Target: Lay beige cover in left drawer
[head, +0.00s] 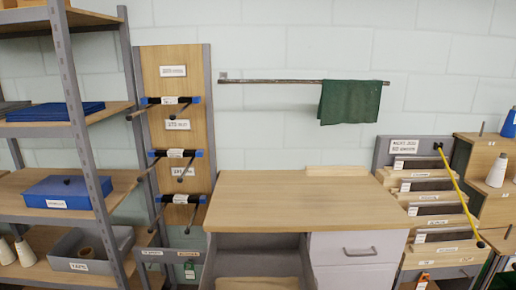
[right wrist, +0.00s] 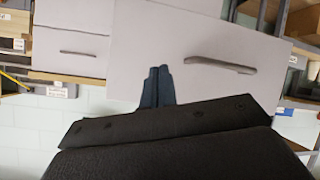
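The wooden-topped desk (head: 300,198) stands in the middle of the head view. Its left drawer (head: 225,257) is open, with grey walls around a dark inside. A flat beige surface (head: 258,284) shows low in it, cut by the frame's bottom edge; I cannot tell if it is the beige cover or the drawer floor. Neither gripper is in the head view. In the right wrist view my right gripper (right wrist: 157,72) has its two dark fingers together, with nothing seen between them. It appears in front of a pale drawer front with a handle (right wrist: 220,64).
The right drawer (head: 358,249) is shut. A pale strip (head: 337,171) lies at the desktop's back edge; the rest of the top is clear. A green cloth (head: 350,101) hangs on a wall rod. Shelves with a blue box (head: 68,190) stand left, a slotted rack (head: 432,222) right.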

